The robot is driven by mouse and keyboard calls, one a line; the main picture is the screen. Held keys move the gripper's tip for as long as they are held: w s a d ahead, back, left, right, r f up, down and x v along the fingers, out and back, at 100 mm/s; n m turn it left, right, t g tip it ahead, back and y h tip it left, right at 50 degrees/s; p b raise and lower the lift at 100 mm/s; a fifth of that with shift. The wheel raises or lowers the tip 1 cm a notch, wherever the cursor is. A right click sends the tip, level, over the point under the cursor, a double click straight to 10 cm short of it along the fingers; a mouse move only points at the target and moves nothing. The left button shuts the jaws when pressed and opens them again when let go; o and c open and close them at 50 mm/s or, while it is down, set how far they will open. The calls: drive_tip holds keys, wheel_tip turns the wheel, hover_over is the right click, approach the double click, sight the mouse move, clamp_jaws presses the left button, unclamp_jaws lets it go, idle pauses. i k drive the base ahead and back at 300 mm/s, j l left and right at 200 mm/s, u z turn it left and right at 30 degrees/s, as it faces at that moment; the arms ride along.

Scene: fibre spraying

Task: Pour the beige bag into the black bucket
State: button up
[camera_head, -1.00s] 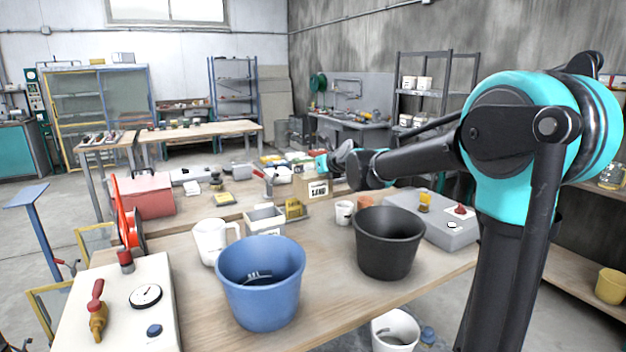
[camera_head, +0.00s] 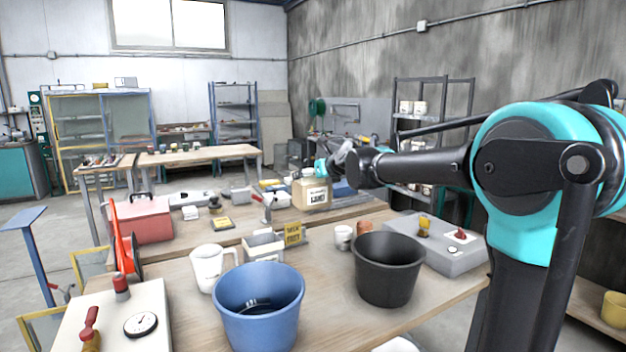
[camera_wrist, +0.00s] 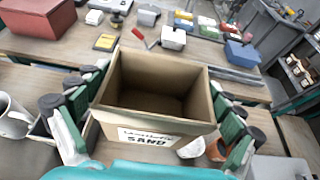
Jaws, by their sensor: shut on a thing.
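The beige bag (camera_head: 312,194), box-like with an open top and a label reading SAND, is upright in my gripper. In the wrist view, my gripper (camera_wrist: 160,112) has its green and grey fingers on both sides of the bag (camera_wrist: 155,118). I look into its brown inside and cannot make out the contents. The bag appears raised above the bench, behind and left of the black bucket. The black bucket (camera_head: 388,285) stands upright on the near bench, its mouth open; its bottom is hidden. It is not clearly visible in the wrist view.
A blue bucket (camera_head: 258,318), a white mug (camera_head: 208,268), a grey bin (camera_head: 264,247) and a yellow sign (camera_head: 294,235) stand left of the black bucket. A white cup (camera_head: 343,238) and a grey control box (camera_head: 440,242) are close to it. A red toolbox (camera_head: 143,220) is farther left.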

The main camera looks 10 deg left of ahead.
sight(389, 263)
drive_tip(key=l+u, duration=0.15)
drive_tip(key=u, duration=0.25)
drive_tip(key=l+u, duration=0.3)
drive_tip(key=l, duration=0.2)
drive_tip(key=k+l+u, duration=0.1)
drive_tip(key=l+u, duration=0.15)
drive_tip(key=l, duration=0.25)
drive_tip(key=k+l, duration=0.1)
drive_tip(key=l, duration=0.3)
drive_tip(key=k+l, duration=0.1)
drive_tip(key=l, duration=0.3)
drive_tip(key=l+u, duration=0.1)
drive_tip(key=l, duration=0.3)
drive_tip(key=k+l, duration=0.15)
drive_tip(key=l, duration=0.25)
drive_tip(key=k+l, duration=0.1)
drive_tip(key=l, duration=0.3)
drive_tip(key=k+l+u, duration=0.1)
drive_tip(key=l, duration=0.3)
